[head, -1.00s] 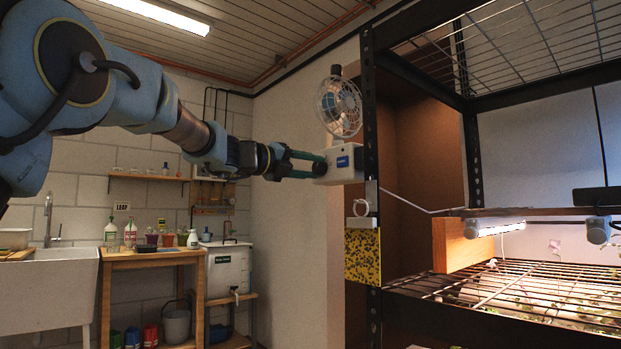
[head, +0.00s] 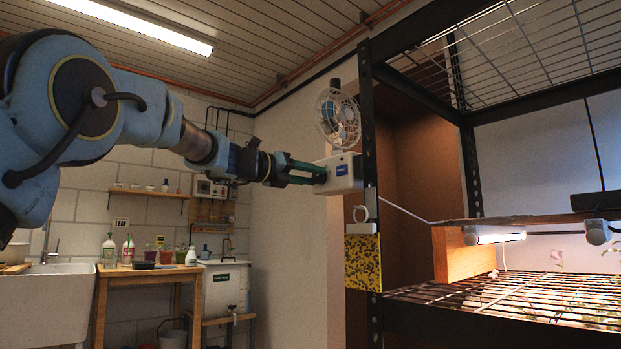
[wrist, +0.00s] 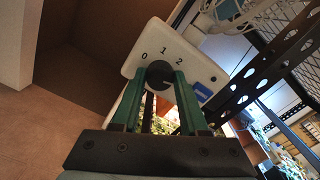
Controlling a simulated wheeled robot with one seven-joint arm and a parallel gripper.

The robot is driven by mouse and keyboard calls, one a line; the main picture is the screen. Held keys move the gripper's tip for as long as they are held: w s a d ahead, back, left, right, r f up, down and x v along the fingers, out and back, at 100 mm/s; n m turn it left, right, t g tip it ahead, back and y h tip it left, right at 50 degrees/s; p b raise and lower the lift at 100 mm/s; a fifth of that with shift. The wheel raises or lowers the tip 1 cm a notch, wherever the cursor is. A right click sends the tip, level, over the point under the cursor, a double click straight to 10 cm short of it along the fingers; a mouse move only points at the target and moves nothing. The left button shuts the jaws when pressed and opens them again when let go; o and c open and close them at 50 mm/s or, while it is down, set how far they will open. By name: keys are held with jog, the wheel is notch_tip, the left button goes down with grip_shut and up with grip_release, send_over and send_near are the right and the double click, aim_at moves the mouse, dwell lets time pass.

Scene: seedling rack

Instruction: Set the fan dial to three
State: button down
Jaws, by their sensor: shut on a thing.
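The fan (head: 338,118) has a round wire cage and stands on a white control box (head: 346,172) fixed to the dark rack post. In the wrist view the white box face (wrist: 190,58) carries the digits 0, 1 and 2 around a black dial (wrist: 159,73). I cannot see a 3; the right finger covers part of the face. A faint pale mark shows on the dial's lower right, but I cannot tell its setting surely. My gripper (head: 320,174) reaches the box from the left. Its green fingers (wrist: 157,80) are shut on the dial, one on each side.
The rack's dark perforated post (head: 369,130) stands right behind the box. Wire shelves (head: 510,295) extend right. A wooden table (head: 150,270) with bottles stands back left.

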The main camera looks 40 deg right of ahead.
jog(key=shift+f, duration=0.1)
jog(key=shift+c, duration=2.2)
grip_release()
jog(key=a+b, duration=0.1)
jog(key=a, duration=0.9)
jog(key=shift+w+a, duration=0.25)
jog(key=shift+a, duration=0.15)
